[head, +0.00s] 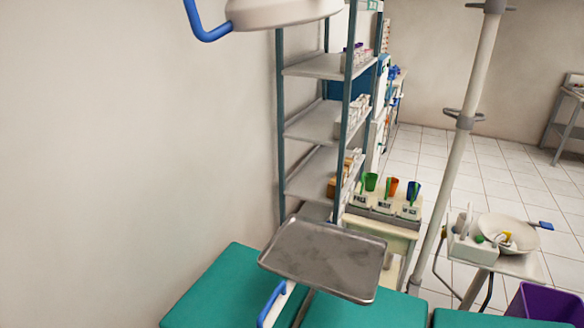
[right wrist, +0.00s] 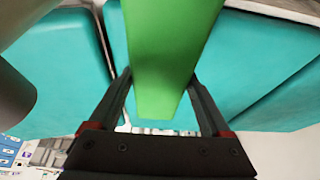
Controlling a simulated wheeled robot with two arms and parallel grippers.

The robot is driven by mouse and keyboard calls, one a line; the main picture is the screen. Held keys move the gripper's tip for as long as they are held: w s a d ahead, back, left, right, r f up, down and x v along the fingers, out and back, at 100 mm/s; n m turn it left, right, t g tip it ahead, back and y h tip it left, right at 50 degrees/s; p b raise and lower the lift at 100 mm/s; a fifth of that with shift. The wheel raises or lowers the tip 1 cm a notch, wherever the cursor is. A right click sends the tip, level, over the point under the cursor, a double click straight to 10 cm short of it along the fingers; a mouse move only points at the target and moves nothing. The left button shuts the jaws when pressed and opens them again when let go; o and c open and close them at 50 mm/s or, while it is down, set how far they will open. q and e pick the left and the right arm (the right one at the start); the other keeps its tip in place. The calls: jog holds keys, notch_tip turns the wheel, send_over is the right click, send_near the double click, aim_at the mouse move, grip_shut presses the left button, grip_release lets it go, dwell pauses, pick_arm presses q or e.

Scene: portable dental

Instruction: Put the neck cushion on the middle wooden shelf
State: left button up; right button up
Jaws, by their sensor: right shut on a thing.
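In the right wrist view a bright green block (right wrist: 172,40), which looks like the neck cushion, stands between the two dark fingers of my right gripper (right wrist: 161,76). The gripper is shut on it. The cushion's far end runs out of the top of the picture. In the head view a rack with blue-green posts stands against the wall, and its middle shelf (head: 311,124) looks pale grey, not clearly wooden. Its left part is bare, and white boxes stand at its right. Neither gripper shows in the head view, and my left gripper is in no view.
A metal tray (head: 325,258) hangs over the teal dental chair (head: 228,283), in front of the rack. A trolley with coloured cups (head: 371,182), a slanted pole (head: 470,110) and a basin (head: 508,232) stand to the right. Teal padding (right wrist: 255,60) lies behind the held cushion.

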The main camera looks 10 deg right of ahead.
jog(key=w+a+r+n+y, duration=0.1)
jog(key=w+a+r+n, duration=0.2)
jog(key=w+r, duration=0.4)
jog(key=w+a+r+n+y, duration=0.1)
jog(key=w+a+r+n, duration=0.2)
jog(key=w+a+r, duration=0.3)
notch_tip(320, 180, up, 2)
jog(key=shift+w+r+t, duration=0.2)
jog(key=shift+w+t, duration=0.1)
jog(key=shift+w, duration=0.85)
